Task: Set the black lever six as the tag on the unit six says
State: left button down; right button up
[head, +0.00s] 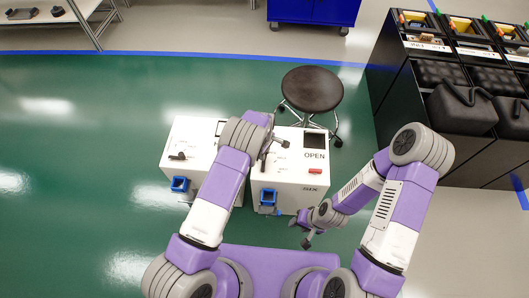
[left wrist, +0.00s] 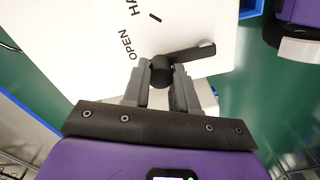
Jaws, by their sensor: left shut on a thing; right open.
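Unit six (head: 291,196) is the right one of two white boxes in the head view, with SIX on its front edge. Its tag (head: 314,155) reads OPEN. The black lever six (left wrist: 190,53) shows in the left wrist view, its arm pointing right and slightly up, away from the printed OPEN and a partly cut-off word beginning HA. My left gripper (left wrist: 160,82) is shut on the lever at its round hub; in the head view this gripper (head: 268,147) largely hides the lever. My right gripper (head: 304,240) is open and empty, low in front of unit six.
Another white unit (head: 192,147) with its own black lever (head: 178,156) stands to the left. Unit six also bears a red part (head: 315,171) and a blue fitting (head: 268,197). A round stool (head: 312,89) stands behind. A black cabinet row (head: 395,75) is at right.

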pick_arm(q)
jog(key=shift+a, duration=0.1)
jog(key=c, duration=0.9)
grip_release()
notch_tip(320, 180, up, 8)
jog(key=p, duration=0.2)
jog(key=shift+f+p, duration=0.15)
jog(key=shift+p, duration=0.25)
